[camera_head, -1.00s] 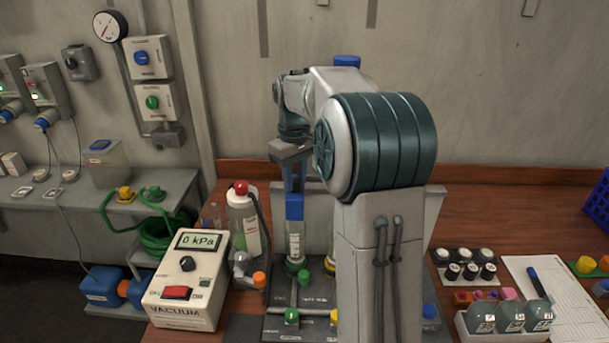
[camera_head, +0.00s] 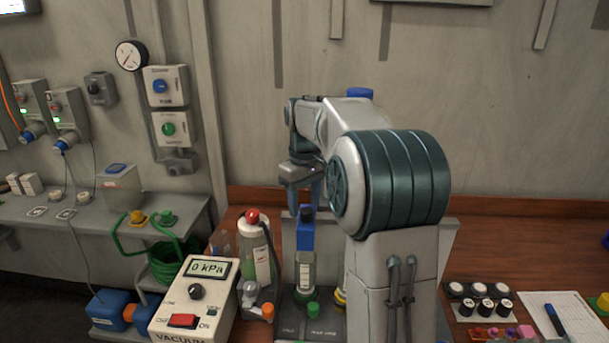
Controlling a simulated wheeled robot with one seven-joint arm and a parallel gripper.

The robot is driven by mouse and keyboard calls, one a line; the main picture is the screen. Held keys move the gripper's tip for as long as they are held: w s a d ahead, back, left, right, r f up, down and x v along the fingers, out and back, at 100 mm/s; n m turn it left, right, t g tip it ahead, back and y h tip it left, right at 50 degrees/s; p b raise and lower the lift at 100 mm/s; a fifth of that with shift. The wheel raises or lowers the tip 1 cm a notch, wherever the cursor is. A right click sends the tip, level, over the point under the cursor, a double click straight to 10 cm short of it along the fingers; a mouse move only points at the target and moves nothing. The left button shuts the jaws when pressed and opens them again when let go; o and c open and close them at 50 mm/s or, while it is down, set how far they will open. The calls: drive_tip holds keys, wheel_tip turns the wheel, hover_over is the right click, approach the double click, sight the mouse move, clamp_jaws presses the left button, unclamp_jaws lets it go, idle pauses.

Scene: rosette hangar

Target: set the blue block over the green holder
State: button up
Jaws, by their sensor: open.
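The blue block (camera_head: 305,236) stands upright on top of a clear, labelled cylinder (camera_head: 305,274) at the back of the bench. The green holder (camera_head: 304,294) seems to be the greenish ring at the cylinder's foot, partly hidden by a green knob and shadow. The block is directly above it, in line with the cylinder. My gripper (camera_head: 305,202) points down, with its fingers spread beside and above the block's dark top. It is open, and I cannot tell whether a finger touches the block. My arm hides what lies to the right.
A red-capped bottle (camera_head: 256,255) stands close left of the cylinder, with the vacuum box (camera_head: 194,300) in front of it. Dark-capped vials (camera_head: 480,298) and a paper sheet (camera_head: 568,312) lie at right. The back right of the wooden table (camera_head: 520,252) is clear.

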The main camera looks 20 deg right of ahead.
wheel_tip(320, 180, up, 12)
idle(0.4)
drive_tip(key=shift+s+a+r, duration=0.1)
drive_tip(key=shift+a, duration=0.05)
drive_tip(key=s+a+f+m+t, duration=0.1)
drive_tip(key=s+a+f, duration=0.2)
drive_tip(key=s, duration=0.6)
drive_tip(key=s+a+f+m+t, duration=0.1)
drive_tip(key=s+a+f, duration=0.1)
drive_tip(key=s+f, duration=0.6)
drive_tip(key=s+a+f+m+t, duration=0.1)
drive_tip(key=s+a+f, duration=0.2)
drive_tip(key=s, duration=0.6)
wheel_tip(320, 180, down, 3)
drive_tip(key=shift+s+a+r+m+t, duration=0.2)
drive_tip(key=shift+s+a+m+t, duration=0.1)
drive_tip(key=shift+s+a+m, duration=0.1)
drive_tip(key=shift+d, duration=0.1)
